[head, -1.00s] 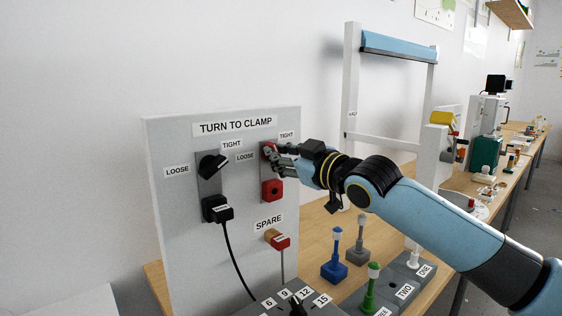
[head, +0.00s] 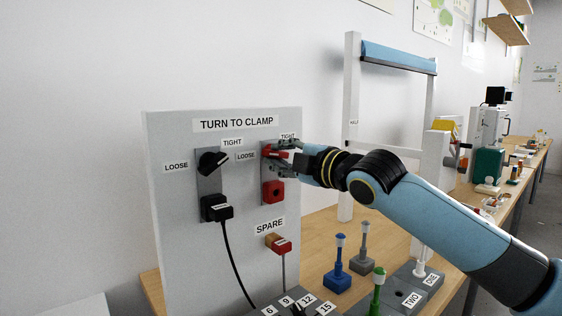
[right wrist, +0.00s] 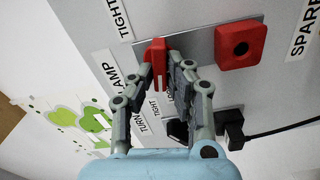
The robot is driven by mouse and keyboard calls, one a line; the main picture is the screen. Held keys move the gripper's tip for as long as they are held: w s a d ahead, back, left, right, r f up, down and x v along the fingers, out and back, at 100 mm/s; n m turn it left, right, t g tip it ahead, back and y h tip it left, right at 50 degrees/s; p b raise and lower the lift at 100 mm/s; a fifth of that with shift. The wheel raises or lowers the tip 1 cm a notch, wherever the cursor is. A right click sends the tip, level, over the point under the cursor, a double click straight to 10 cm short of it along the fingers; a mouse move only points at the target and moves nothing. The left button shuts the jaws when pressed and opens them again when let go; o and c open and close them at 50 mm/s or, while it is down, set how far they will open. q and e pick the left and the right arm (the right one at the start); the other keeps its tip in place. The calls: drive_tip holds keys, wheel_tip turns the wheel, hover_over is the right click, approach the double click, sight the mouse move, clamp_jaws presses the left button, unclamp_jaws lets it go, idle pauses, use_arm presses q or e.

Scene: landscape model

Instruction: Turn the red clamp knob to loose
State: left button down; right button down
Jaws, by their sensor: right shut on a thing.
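The red clamp knob (head: 276,154) is on the upright grey-white panel (head: 170,268), between a LOOSE label (head: 246,156) at its left and a TIGHT label above right. Its bar looks about level, with one end toward LOOSE. In the right wrist view the knob's red bar (right wrist: 157,58) lies between the two fingers. My right gripper (head: 279,158) is shut on this knob and partly covers it, its arm reaching in from the right. It also shows in the right wrist view (right wrist: 160,80). My left gripper is not in view.
A black knob (head: 212,162) with its own labels and a black cabled plug (head: 217,208) are at the left. A red socket (head: 273,191) is just below the clamp knob; a spare red plug (head: 279,243) hangs lower. Coloured pegs stand on the wooden bench below my right arm.

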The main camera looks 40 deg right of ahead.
drive_tip(key=shift+f+n+b, duration=0.15)
drive_tip(key=shift+n+b, duration=0.2)
drive_tip(key=shift+n, duration=0.75)
drive_tip(key=c, duration=1.3)
unclamp_jaws()
drive_tip(key=shift+s+d, duration=0.15)
drive_tip(key=shift+s, duration=1.75)
drive_tip(key=shift+s+d, duration=0.1)
drive_tip(key=shift+s, duration=1.8)
